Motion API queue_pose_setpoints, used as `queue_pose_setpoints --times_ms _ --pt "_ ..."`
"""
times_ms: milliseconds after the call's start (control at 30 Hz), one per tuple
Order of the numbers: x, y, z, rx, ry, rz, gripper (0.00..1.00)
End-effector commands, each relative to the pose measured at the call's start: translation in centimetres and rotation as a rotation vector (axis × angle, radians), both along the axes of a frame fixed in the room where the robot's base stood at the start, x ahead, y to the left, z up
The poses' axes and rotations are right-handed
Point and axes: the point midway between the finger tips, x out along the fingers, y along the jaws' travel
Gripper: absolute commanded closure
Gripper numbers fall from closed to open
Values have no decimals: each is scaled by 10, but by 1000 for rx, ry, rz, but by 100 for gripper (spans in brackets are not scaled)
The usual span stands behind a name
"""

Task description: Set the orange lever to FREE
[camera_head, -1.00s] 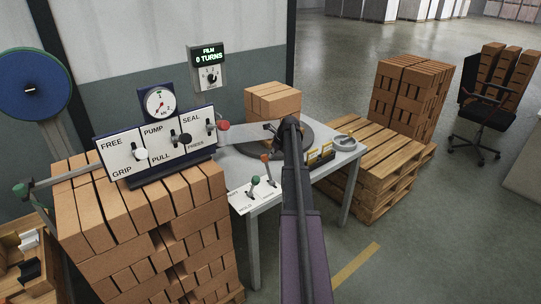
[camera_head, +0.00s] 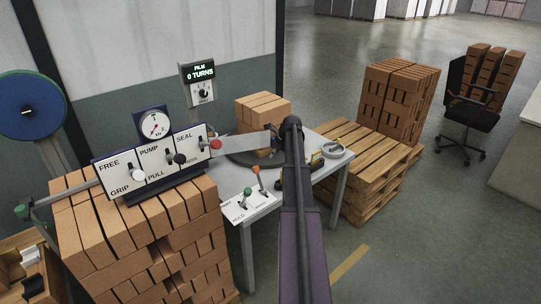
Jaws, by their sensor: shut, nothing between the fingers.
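The orange lever (camera_head: 256,171) stands on a small white panel (camera_head: 236,212) at the table's near left corner. Its orange tip points up and leans slightly left. The print beside it is too small to read. A green-tipped lever (camera_head: 247,191) stands just left of it. My arm rises from the bottom centre and bends near the table. My gripper (camera_head: 273,138) shows only in part beside the arm's bend, near the brick stack and above and beyond the orange lever. It looks shut and empty, apart from the lever.
A larger panel (camera_head: 125,191) marked FREE, GRIP, PUMP, PULL and SEAL sits on bricks (camera_head: 150,230) at left, with white, black and red knobs. Bricks (camera_head: 262,108) stand on the table (camera_head: 262,212). A pallet (camera_head: 370,160) is at right. Open floor lies at lower right.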

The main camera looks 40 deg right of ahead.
Motion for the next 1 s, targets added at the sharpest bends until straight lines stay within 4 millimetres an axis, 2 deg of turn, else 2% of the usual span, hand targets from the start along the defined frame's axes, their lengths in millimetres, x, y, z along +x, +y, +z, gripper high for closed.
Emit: queue_pose_setpoints --times_ms 33,300,1000 --pt "-2 -1 8 0 0 0 100" --pt "-7 -3 22 0 0 1 100" --pt "-7 -3 24 0 1 2 100"
